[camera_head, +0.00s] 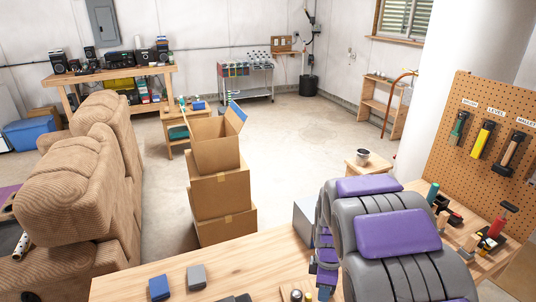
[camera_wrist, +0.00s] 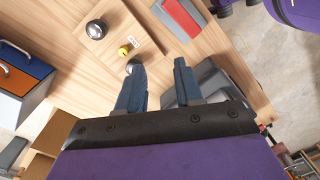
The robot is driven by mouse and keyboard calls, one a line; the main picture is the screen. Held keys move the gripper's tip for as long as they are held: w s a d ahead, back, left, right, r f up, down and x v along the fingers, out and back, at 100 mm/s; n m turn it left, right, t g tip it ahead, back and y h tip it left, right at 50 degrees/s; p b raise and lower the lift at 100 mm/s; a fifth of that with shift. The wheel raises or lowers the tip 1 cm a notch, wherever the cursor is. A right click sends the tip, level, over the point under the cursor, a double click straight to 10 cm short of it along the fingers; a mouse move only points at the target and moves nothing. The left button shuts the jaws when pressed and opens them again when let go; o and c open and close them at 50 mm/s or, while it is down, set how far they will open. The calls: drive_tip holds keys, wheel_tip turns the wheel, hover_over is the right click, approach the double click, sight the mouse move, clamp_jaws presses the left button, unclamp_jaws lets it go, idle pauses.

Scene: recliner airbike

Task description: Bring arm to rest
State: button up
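My arm (camera_head: 400,245), grey with purple panels, fills the lower right of the head view. It is bent in front of my body, over or beside the light wooden table (camera_head: 225,262). My gripper (camera_wrist: 158,82) shows in the wrist view with its two blue-grey fingers apart and nothing held between them. The fingers point towards a wooden tabletop (camera_wrist: 195,55); the gap to it is hard to judge.
A blue block (camera_head: 159,288) and a grey block (camera_head: 196,277) lie on the table. Stacked cardboard boxes (camera_head: 220,190) stand behind it. A brown recliner (camera_head: 75,190) is at left, a pegboard (camera_head: 480,125) at right. Small round objects, including a yellow one (camera_wrist: 124,51), lie below my gripper.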

drive_tip(key=s+r+m, duration=0.4)
drive_tip(key=s+m, duration=0.1)
drive_tip(key=s, duration=0.4)
drive_tip(key=s+r+m, duration=0.4)
drive_tip(key=s+m, duration=0.1)
drive_tip(key=s, duration=0.5)
drive_tip(key=s+a+r+m+g, duration=0.1)
drive_tip(key=s+r+m, duration=0.3)
drive_tip(key=s, duration=0.6)
drive_tip(key=shift+s+r+m, duration=0.15)
drive_tip(key=shift+r+m, duration=0.25)
drive_tip(key=shift+m, duration=0.2)
drive_tip(key=shift+a, duration=0.1)
